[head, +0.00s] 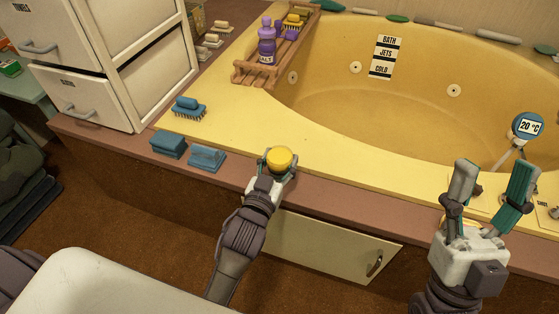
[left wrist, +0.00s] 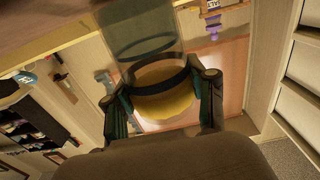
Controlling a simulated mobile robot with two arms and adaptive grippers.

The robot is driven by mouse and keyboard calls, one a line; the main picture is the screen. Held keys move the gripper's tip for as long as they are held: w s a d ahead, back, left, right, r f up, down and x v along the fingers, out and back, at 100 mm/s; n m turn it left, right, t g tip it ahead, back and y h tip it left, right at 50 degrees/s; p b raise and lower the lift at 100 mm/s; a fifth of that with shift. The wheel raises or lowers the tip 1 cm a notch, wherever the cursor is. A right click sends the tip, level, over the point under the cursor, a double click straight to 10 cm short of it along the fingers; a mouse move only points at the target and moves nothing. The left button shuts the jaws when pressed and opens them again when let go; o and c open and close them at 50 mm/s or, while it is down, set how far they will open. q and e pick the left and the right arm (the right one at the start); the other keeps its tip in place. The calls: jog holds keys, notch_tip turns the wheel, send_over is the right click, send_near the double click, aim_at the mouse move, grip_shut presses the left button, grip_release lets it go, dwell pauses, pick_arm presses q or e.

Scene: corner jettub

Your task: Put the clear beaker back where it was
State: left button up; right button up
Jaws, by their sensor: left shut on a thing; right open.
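My left gripper (head: 278,164) is shut around a round thing with a yellow top, over the front edge of the tub deck. In the left wrist view, the held thing is the clear beaker (left wrist: 140,42), with see-through walls, a dark band and a yellow disc at the near end. The left gripper's fingers (left wrist: 162,98) sit on both sides of it. I cannot tell whether the beaker touches the deck. My right gripper (head: 492,182) is open and empty, at the right over the deck's front edge.
Blue brushes and blocks (head: 188,108) stand on the deck left of my left gripper. A wooden rack (head: 243,72) with a purple bottle (head: 267,42) lies across the tub corner. A round thermometer (head: 528,127) stands at the right. The yellow deck (head: 345,155) between the grippers is clear.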

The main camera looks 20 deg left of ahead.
pick_arm(q)
jog(key=shift+f, duration=0.15)
jog(key=o, duration=1.3)
